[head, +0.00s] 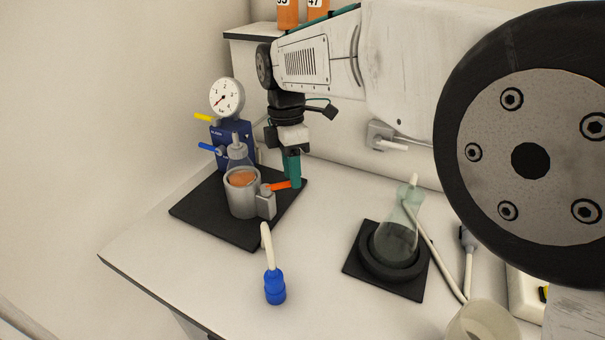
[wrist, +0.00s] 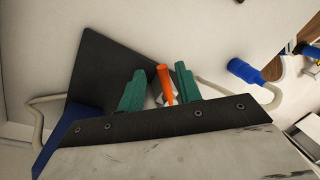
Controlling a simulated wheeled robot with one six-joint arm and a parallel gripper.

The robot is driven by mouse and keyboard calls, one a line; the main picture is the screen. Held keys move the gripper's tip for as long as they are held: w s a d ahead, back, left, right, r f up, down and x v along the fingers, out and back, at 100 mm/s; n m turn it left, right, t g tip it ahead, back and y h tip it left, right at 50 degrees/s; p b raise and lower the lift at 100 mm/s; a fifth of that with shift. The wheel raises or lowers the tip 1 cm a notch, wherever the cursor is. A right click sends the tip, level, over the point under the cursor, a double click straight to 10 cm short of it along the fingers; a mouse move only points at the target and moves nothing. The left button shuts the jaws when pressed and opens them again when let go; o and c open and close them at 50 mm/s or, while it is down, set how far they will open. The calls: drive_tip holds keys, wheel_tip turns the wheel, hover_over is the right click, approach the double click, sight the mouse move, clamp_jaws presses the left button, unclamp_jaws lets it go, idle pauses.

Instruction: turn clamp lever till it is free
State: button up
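The clamp lever (head: 281,185) is a short orange bar on the side of a grey clamp block (head: 266,203). The block sits against a metal cup (head: 241,199) that holds a glass flask (head: 238,155) with orange juice. My gripper (head: 292,183) points down at the lever's right end, its teal fingers low over the black base plate. In the wrist view the lever (wrist: 165,84) stands between the two fingers (wrist: 160,70), with a gap on its left and a narrower one on its right. The gripper is open. The clamp block is mostly hidden there.
A blue pump (head: 232,133) with a gauge (head: 226,98) stands behind the cup on the black plate (head: 205,212). A hose with a blue end (head: 274,287) lies in front. A second flask (head: 397,232) stands in a black ring to the right. Bench between is clear.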

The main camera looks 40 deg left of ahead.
wheel_tip(320, 180, up, 8)
drive_tip(key=a, duration=0.1)
drive_tip(key=shift+w+a+f, duration=0.15)
drive_tip(key=shift+w+f, duration=0.05)
drive_tip(key=shift+w, duration=0.1)
idle(0.3)
